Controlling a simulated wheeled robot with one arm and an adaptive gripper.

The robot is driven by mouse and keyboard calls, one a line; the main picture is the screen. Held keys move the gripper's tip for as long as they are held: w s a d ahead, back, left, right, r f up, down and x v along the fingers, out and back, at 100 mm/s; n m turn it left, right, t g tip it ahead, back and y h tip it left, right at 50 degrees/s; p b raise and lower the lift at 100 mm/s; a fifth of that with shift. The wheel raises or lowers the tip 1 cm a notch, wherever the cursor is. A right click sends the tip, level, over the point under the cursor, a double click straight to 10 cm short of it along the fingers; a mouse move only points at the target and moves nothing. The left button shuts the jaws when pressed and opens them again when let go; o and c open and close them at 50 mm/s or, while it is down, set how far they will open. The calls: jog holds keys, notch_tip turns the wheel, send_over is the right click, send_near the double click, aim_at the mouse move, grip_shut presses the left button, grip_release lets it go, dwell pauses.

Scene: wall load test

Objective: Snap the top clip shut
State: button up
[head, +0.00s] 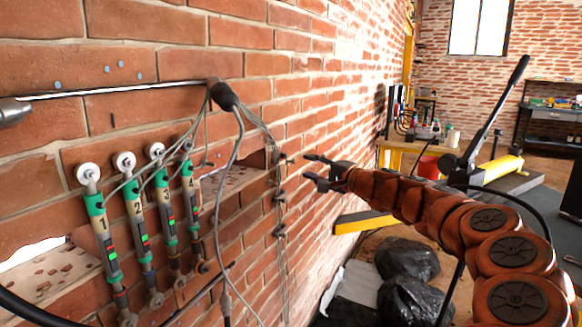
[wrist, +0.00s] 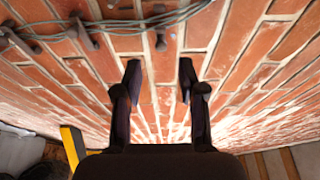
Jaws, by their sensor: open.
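Thin cables run down the brick wall through several small dark clips. The top clip (head: 285,158) is in the middle of the head view, just left of my gripper (head: 307,167). My gripper is open and empty, its fingertips close to the wall and apart from the clip. In the wrist view the fingers (wrist: 158,75) are spread with bare brick between them. The rightmost clip there (wrist: 160,42), which seems to be the top one, sits on the cables above the fingertips. It is too small to tell whether it is open or shut. A lower clip (head: 279,200) hangs below.
Several numbered green-and-white cylinders (head: 104,238) hang on the wall at left, under a metal rod (head: 120,90). A thick cable (head: 232,180) hangs nearby. Black bags (head: 407,260) and a yellow beam (head: 362,221) lie below my arm. A workbench (head: 430,150) stands further back.

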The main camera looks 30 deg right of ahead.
aim_at(293, 161)
jog(key=shift+x, duration=3.45)
jog(key=shift+a, duration=0.15)
grip_shut()
